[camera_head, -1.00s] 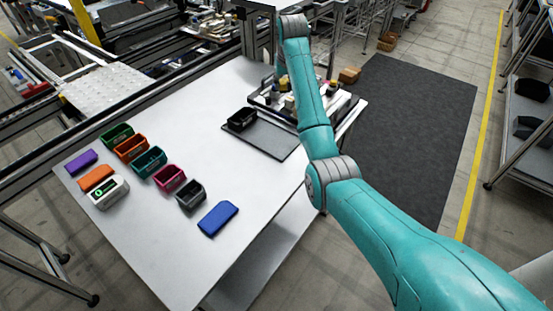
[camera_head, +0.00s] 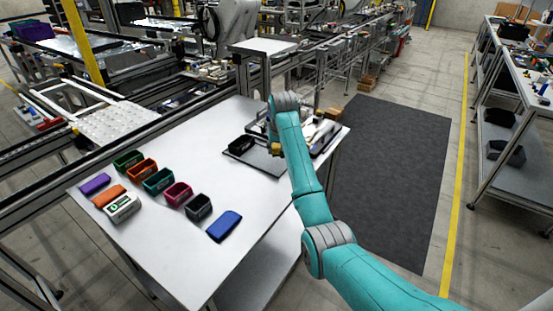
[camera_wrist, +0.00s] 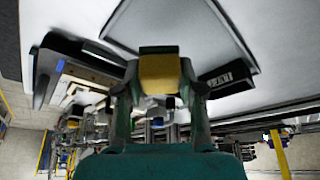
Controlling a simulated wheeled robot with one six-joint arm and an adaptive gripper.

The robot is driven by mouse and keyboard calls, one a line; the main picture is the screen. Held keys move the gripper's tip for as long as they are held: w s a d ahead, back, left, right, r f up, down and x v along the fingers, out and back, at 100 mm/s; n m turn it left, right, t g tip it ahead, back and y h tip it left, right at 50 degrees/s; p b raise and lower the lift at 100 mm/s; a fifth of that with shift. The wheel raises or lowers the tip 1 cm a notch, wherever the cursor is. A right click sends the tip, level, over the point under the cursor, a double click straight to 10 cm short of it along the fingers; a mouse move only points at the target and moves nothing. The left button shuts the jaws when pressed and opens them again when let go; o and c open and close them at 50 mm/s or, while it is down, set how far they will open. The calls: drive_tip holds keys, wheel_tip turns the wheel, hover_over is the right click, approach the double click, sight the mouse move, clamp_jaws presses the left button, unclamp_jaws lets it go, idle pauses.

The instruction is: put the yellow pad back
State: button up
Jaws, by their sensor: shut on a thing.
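The yellow pad (camera_wrist: 160,72) is held between the two fingers of my gripper (camera_wrist: 160,84) in the wrist view. A small yellow patch of the pad (camera_head: 275,149) shows in the head view, above or over the dark grey mat (camera_head: 262,163). My gripper is shut on it, and my arm hides most of the gripper in the head view. An open black bin (camera_head: 241,144) stands on the mat to the left of the pad. It also shows in the wrist view (camera_wrist: 228,79), to the right of my fingers, with a label on its side.
A row of open bins, green (camera_head: 128,159), orange (camera_head: 142,169), teal (camera_head: 158,181), magenta (camera_head: 177,194) and dark grey (camera_head: 198,207), stands on the white table (camera_head: 215,265). A blue pad (camera_head: 225,226), purple pad (camera_head: 95,184), orange pad (camera_head: 109,196) and white device (camera_head: 122,208) lie nearby. A loaded tray (camera_head: 325,138) is behind.

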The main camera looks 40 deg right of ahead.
sight(277, 155)
drive_tip(key=shift+f, duration=2.25)
drive_tip(key=shift+f, duration=0.1)
drive_tip(key=o, duration=1.1)
drive_tip(key=v, duration=1.2)
drive_tip(key=shift+w+d, duration=0.1)
